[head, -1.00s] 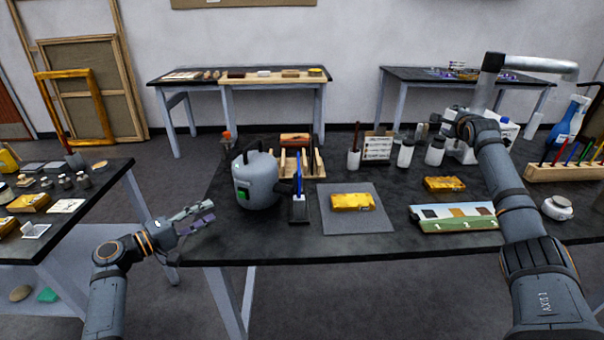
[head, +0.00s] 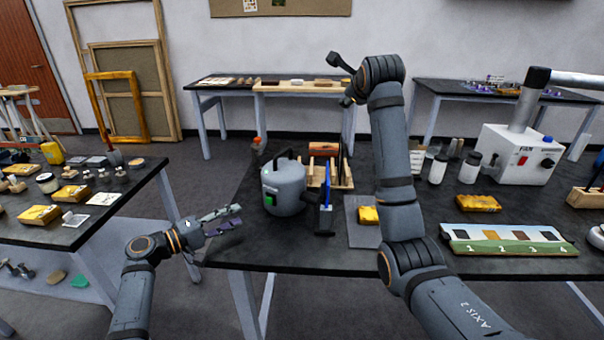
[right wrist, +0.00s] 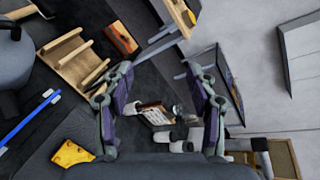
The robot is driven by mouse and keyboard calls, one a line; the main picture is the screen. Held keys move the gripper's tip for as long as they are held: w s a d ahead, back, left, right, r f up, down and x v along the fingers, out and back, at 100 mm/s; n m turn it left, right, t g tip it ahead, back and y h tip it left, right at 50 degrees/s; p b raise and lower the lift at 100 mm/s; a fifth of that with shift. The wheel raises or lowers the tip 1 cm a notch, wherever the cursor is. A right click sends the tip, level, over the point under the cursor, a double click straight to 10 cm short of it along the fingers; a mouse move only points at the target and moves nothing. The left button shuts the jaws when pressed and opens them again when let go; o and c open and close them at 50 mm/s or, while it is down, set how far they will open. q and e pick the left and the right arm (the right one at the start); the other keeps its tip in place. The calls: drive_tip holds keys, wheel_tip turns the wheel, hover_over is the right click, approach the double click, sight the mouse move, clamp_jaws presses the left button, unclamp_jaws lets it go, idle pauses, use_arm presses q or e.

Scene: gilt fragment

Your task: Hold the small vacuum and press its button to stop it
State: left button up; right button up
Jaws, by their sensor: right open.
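The small vacuum (head: 283,188) is a grey rounded canister with a black top handle. A green button (head: 270,198) shows on its left front side. It stands upright on the dark middle table, and part of its grey body shows at the upper left edge of the right wrist view (right wrist: 14,62). My left gripper (head: 238,216) is open and empty, left of the vacuum and apart from it, near the table's front left corner. My right gripper (right wrist: 158,76) is open and empty in the right wrist view.
A blue-handled tool in a stand (head: 326,212) is close right of the vacuum. A wooden rack (head: 341,178) is behind it. A white box with a red button (head: 518,152) and hose stands at right.

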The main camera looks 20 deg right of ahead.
use_arm(q)
drive_tip(key=shift+d+r, duration=0.1)
use_arm(e)
drive_tip(key=a+f+g, duration=0.4)
drive_tip(key=a+f, duration=0.2)
drive_tip(key=f, duration=0.5)
use_arm(q)
drive_tip(key=shift+s, duration=0.15)
use_arm(e)
drive_tip(key=n+g+h, duration=0.1)
drive_tip(key=g, duration=0.4)
approach(312, 197)
drive_tip(key=x, duration=1)
drive_tip(key=shift+w+d+f, duration=0.1)
drive_tip(key=shift+d+f, duration=0.05)
drive_tip(key=shift+f, duration=0.05)
drive_tip(key=shift+c, duration=0.4)
clamp_jaws()
use_arm(q)
drive_tip(key=shift+c, duration=0.3)
clamp_jaws()
